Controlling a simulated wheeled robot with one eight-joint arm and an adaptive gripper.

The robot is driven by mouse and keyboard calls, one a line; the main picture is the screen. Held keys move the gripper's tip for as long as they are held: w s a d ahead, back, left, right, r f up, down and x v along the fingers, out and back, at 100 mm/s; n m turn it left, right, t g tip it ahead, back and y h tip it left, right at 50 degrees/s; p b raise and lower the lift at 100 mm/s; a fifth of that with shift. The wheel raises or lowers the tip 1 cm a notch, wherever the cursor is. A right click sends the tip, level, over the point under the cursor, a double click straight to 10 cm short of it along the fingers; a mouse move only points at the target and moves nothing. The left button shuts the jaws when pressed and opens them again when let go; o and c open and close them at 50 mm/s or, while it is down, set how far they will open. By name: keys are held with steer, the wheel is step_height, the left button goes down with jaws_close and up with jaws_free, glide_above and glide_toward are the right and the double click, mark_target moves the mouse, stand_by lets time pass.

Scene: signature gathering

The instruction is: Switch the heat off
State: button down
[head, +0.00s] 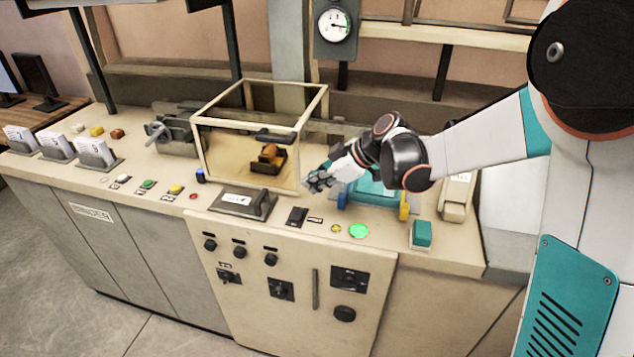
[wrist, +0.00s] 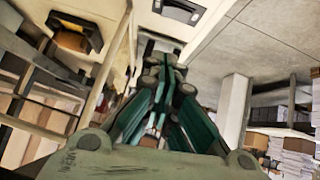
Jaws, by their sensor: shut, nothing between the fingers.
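My gripper (head: 312,184) is shut and empty, held above the cream console just right of the glass case. Its closed teal fingers also fill the middle of the wrist view (wrist: 165,68). On the console top below it sits a black switch (head: 297,216) with a small label beside it. To its right are a small yellow button (head: 336,228) and a bright green lamp (head: 358,230). The front panel has several black knobs (head: 239,252) and two larger rotary switches (head: 281,289) (head: 349,279). I cannot read which control is marked for heat. The gripper touches none of these controls.
The framed glass case (head: 297,150) holds an orange-brown block (head: 270,154) in a black holder. A teal device (head: 372,192) stands behind my wrist, and a beige device (head: 456,196) right of it. Card holders (head: 97,152) stand at left. A gauge (head: 336,24) hangs above.

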steer(key=b, duration=0.1)
glide_above(300, 212)
steer(key=f, duration=0.5)
steer(key=shift+s+a, duration=0.2)
steer(key=shift+w+d+f+b, duration=0.15)
steer(key=shift+f+b, duration=0.4)
steer(key=shift+f, duration=1.25)
steer(key=shift+d, duration=0.1)
steer(key=shift+w+d+f+m+g+y+b, duration=0.2)
steer(key=shift+w+f+m+g+y+b, duration=0.15)
steer(key=shift+f+g+b, duration=0.3)
steer(key=shift+r, duration=0.15)
steer(key=shift+s, duration=0.2)
